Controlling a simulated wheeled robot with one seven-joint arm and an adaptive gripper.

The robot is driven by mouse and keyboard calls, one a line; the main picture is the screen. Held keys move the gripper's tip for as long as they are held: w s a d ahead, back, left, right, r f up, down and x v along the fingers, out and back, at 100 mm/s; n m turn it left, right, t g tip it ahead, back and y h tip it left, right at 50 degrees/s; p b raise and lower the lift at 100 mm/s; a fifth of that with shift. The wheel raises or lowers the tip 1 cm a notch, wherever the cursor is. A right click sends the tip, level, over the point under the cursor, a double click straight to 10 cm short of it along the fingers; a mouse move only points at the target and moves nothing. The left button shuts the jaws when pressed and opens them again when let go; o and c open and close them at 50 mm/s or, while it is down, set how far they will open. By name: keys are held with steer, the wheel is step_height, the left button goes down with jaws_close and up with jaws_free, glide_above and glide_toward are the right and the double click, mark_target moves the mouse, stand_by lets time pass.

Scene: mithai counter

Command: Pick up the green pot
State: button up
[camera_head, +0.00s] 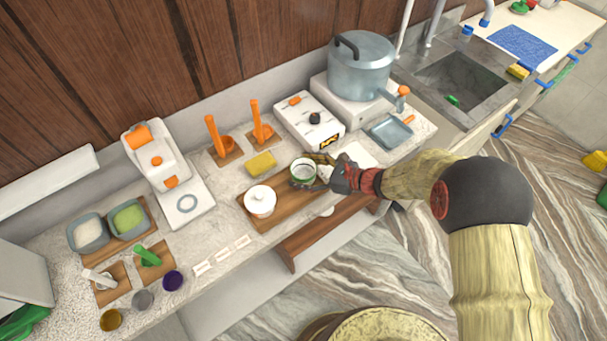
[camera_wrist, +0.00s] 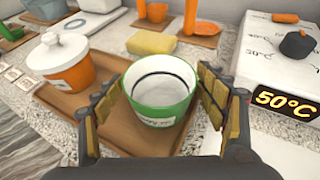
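The green pot (camera_wrist: 160,107) is a small open cup with a white inside and a label. It stands upright on a brown wooden tray (camera_wrist: 112,133). It also shows in the head view (camera_head: 303,171), partly hidden by my gripper (camera_head: 326,172). In the wrist view my gripper (camera_wrist: 160,106) is open, with one finger on each side of the pot. The right finger is very near the pot's wall; I cannot tell if it touches. A small gap shows at the left finger.
A lidded orange-and-white pot (camera_wrist: 62,62) stands left on the same tray. A yellow sponge (camera_wrist: 152,42) lies behind the green pot. A white box with a 50°C display (camera_wrist: 286,102) stands close on the right. A large metal pot (camera_head: 360,67) is behind.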

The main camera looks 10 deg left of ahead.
steer(key=c, duration=1)
